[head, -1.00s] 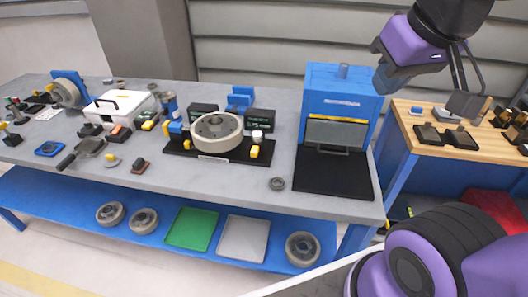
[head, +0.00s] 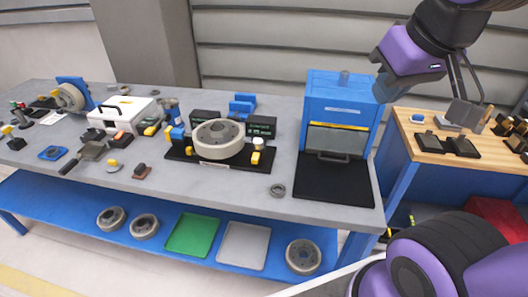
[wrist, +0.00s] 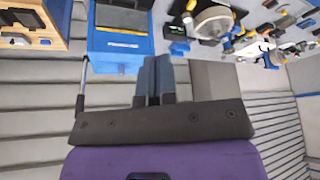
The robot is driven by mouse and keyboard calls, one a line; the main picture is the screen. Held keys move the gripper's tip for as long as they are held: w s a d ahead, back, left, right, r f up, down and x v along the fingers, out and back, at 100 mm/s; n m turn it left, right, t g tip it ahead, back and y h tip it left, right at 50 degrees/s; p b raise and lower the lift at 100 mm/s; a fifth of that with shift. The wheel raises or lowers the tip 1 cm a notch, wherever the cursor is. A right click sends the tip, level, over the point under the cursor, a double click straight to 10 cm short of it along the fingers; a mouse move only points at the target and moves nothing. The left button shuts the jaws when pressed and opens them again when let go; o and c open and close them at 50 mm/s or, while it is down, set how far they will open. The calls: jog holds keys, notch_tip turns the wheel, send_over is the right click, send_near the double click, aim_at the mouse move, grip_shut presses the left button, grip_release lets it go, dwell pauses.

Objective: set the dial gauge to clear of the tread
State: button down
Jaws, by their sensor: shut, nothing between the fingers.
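A grey wheel (head: 218,139) lies flat on a black measuring fixture (head: 205,164) on the grey bench. Small yellow, blue and white parts stand around it, including a white-topped yellow piece (head: 257,150) at its right and a blue-and-yellow piece (head: 177,136) at its left. I cannot tell which of these is the dial gauge, nor read any setting. The wheel also shows in the wrist view (wrist: 214,21), upside down. My gripper (head: 384,92) is high at the upper right, well apart from the fixture. Its blue fingers (wrist: 153,82) are together and empty.
A blue machine (head: 340,97) with a dark window and black base plate (head: 333,180) stands between my gripper and the fixture. A white case (head: 122,113) and tools lie left. A loose ring (head: 277,190) lies on clear bench. A wooden-topped bench (head: 438,140) is at right.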

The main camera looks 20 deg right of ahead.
jog(key=c, duration=1.3)
grip_release()
jog(key=shift+w, duration=0.15)
jog(key=o, duration=0.4)
jog(key=shift+m+g+y, duration=0.3)
jog(key=shift+m+g, duration=0.3)
jog(key=w, duration=0.3)
jog(key=w+a, duration=0.1)
jog(key=w, duration=0.4)
jog(key=shift+w+a+f, duration=0.25)
jog(key=shift+w+f, duration=0.1)
jog(key=shift+f, duration=0.05)
jog(key=m+g, duration=0.4)
jog(key=m, duration=0.1)
send_over(255, 158)
notch_tip(255, 158, down, 26)
notch_tip(255, 158, down, 11)
jog(key=shift+w, duration=0.1)
